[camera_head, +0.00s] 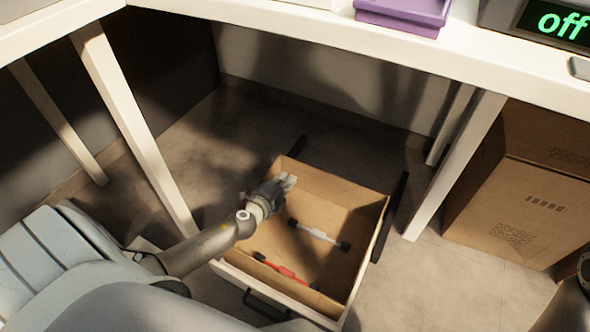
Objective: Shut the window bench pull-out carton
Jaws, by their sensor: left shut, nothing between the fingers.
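The pull-out carton (345,187) is an open box with brown inner walls and a pale front panel. It stands out below the white bench, between dark side rails. A dark handle (264,307) shows at its front. Inside lie a white tool with dark ends (318,233) and a red and black tool (284,271). My left gripper (288,182) is shut and empty, over the carton's left side near the back. I cannot tell whether it touches the wall. My left forearm crosses the carton's front left corner. My right gripper is not in view.
The white bench top (300,35) spans the upper view, with white legs on both sides of the carton. A purple tray (402,13) and a display reading "off" (562,22) are on it. A closed brown carton (530,205) stands at right.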

